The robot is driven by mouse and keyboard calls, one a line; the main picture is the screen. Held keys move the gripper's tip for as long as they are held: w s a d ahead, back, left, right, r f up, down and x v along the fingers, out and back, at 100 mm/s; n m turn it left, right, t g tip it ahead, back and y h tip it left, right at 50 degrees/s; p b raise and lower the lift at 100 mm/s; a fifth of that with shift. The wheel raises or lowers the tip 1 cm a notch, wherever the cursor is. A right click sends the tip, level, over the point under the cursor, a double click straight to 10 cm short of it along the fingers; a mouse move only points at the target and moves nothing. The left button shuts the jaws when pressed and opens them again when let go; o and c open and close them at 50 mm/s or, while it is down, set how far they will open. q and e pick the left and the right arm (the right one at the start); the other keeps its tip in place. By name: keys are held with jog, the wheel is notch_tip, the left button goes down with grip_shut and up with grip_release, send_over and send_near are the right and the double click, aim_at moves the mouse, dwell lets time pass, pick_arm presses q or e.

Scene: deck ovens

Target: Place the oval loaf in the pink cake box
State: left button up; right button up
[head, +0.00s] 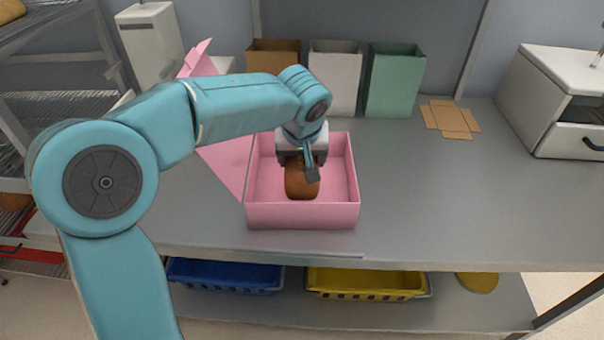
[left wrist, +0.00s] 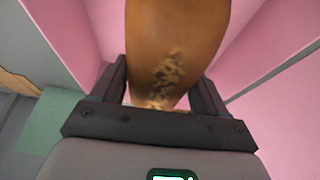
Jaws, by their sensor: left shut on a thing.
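The pink cake box (head: 303,215) stands open on the grey counter, with its lid folded out to the left. The brown oval loaf (head: 301,184) is inside the outline of the box. My left gripper (head: 305,170) comes down over the box and is shut on the loaf. In the left wrist view the loaf (left wrist: 172,45) sits between the two fingers, with pink box walls (left wrist: 278,35) around it. I cannot tell whether the loaf touches the box floor. My right gripper is not in view.
Brown, white and green bags (head: 394,80) stand behind the box. A flat cardboard piece (head: 450,119) lies at the back right, near a white cabinet (head: 560,95). Blue (head: 225,275) and yellow (head: 367,283) baskets sit on the shelf below. The counter right of the box is clear.

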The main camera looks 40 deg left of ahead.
pick_arm(q)
notch_tip(320, 180, down, 5)
jog(key=shift+w+r, duration=0.1)
jog(key=shift+r, duration=0.1)
jog(key=shift+r, duration=0.1)
jog(key=shift+b, duration=0.45)
jog(key=o, duration=1.2)
jog(key=shift+f, duration=0.2)
jog(key=shift+r, duration=0.15)
